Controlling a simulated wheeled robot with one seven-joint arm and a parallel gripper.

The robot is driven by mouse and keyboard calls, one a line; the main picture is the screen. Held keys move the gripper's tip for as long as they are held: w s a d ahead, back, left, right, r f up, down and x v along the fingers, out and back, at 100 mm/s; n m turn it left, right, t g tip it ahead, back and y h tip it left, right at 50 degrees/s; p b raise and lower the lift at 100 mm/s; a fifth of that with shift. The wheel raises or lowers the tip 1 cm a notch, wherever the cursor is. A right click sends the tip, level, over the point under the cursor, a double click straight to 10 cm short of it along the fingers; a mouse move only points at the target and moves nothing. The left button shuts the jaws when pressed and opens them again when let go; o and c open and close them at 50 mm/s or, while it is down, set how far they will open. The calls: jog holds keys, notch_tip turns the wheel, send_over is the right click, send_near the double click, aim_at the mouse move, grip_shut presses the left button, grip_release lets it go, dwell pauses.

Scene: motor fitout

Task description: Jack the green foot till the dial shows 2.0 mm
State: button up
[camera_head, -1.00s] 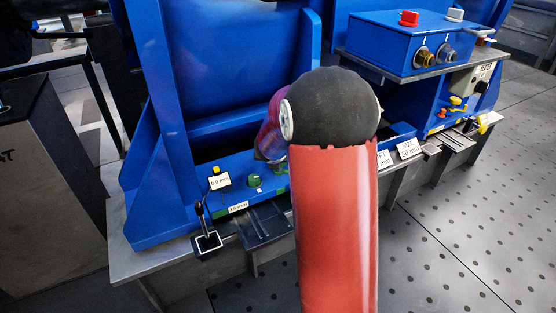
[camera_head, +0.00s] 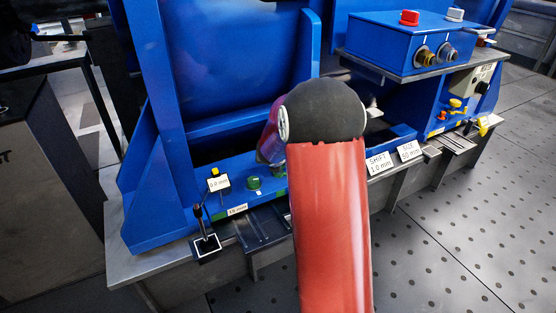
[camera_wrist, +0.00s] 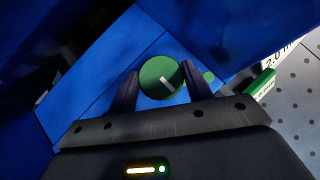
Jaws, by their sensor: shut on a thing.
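In the wrist view a round green knob (camera_wrist: 161,77) with a white line on its top sits between the two dark fingers of my gripper (camera_wrist: 160,84), which is shut on it. In the head view my arm hides the fingertips and whatever they hold. A green knob (camera_head: 254,182) stands on the blue base rail there; I cannot tell if it is the held one. A readout tag (camera_head: 218,184) on a small stand left of it reads 0.0 mm. In the wrist view a cut-off label (camera_wrist: 285,58) reads about 2.0 m.
A blue box (camera_head: 405,42) with red and white buttons stands on a shelf at the right. White SHIFT and SIZE labels (camera_head: 379,164) are on the front edge. A black lever (camera_head: 199,220) rises at the front left. The perforated floor (camera_head: 460,230) is clear.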

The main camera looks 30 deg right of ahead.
jog(key=shift+a+r+p, duration=0.1)
jog(key=shift+p, duration=0.25)
jog(key=m+h+p, duration=0.1)
jog(key=m+g+p, duration=0.1)
jog(key=m, duration=0.1)
jog(key=shift+w+a+g+h, duration=0.15)
jog(key=shift+g+h, duration=0.15)
jog(key=shift+h, duration=0.1)
jog(key=m+g+h+p, duration=0.1)
jog(key=m+p, duration=0.1)
jog(key=m+g+h+p, duration=0.1)
jog(key=m+g+p, duration=0.1)
jog(key=shift+w+r+m+p, duration=0.1)
jog(key=shift+w+m+p, duration=0.1)
jog(key=shift+m+p, duration=0.1)
jog(key=m+g+p, duration=0.2)
jog(key=m, duration=0.1)
jog(key=shift+w+m+g, duration=0.1)
jog(key=shift+m+g, duration=0.2)
jog(key=shift+w+f+m+g+p, duration=0.1)
jog(key=shift+f+m+g+p, duration=0.15)
jog(key=shift+m+g+p, duration=0.75)
jog(key=shift+m+g, duration=0.3)
jog(key=shift+m, duration=0.3)
jog(key=o, duration=1)
